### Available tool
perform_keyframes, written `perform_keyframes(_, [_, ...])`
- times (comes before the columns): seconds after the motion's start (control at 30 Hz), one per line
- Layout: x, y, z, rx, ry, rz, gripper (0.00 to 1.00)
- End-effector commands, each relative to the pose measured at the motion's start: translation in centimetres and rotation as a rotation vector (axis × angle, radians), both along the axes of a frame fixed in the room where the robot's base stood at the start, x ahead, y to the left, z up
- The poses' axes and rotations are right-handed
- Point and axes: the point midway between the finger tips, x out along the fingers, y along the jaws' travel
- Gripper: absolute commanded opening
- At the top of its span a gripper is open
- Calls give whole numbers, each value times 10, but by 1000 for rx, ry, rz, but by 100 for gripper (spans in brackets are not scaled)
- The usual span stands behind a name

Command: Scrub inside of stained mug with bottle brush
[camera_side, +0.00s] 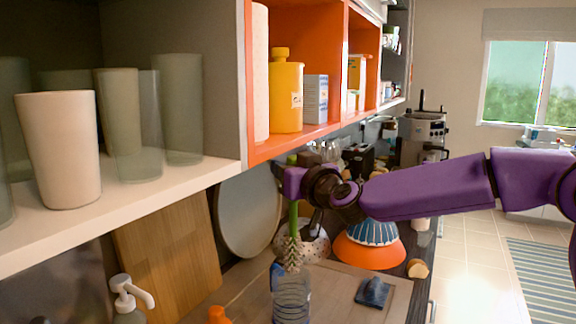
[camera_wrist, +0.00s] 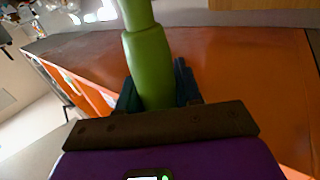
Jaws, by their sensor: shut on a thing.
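My gripper (camera_side: 294,182) is shut on the green handle of the bottle brush (camera_side: 293,216). The brush hangs nearly upright, bristles down. In the wrist view the green handle (camera_wrist: 149,55) stands between the dark fingers of my gripper (camera_wrist: 157,90). In the side view the bristle tip meets the top of a clear, bluish ribbed vessel (camera_side: 291,298) on the counter; I cannot tell whether it is inside, above or in front of it. The vessel's lower part is cut off by the frame. No clearly stained mug shows; a plain cream cup (camera_side: 62,150) stands on the shelf at left.
An orange open cabinet (camera_side: 318,40) with a yellow bottle (camera_side: 286,95) overhangs the counter close to my gripper. A cutting board (camera_side: 165,250) and plate (camera_side: 248,212) lean behind. A soap dispenser (camera_side: 128,300), blue cloth (camera_side: 373,292) and orange-rimmed bowl (camera_side: 368,252) stand around the vessel.

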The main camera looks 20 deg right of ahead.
Motion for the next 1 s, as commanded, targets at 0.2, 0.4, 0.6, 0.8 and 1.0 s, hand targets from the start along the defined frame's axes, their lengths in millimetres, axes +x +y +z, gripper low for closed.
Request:
perform_keyframes(0.2, [-51,3,-6,-1,2,2,0])
perform_keyframes(0.4, [-99,-3,-15,-6,-4,2,0])
perform_keyframes(0.6, [-126,-10,-20,-13,-10,2,0])
perform_keyframes(0.8, [-132,-12,-22,-13,-12,1,0])
perform_keyframes(1.0, [-131,-12,-22,-13,-12,1,0])
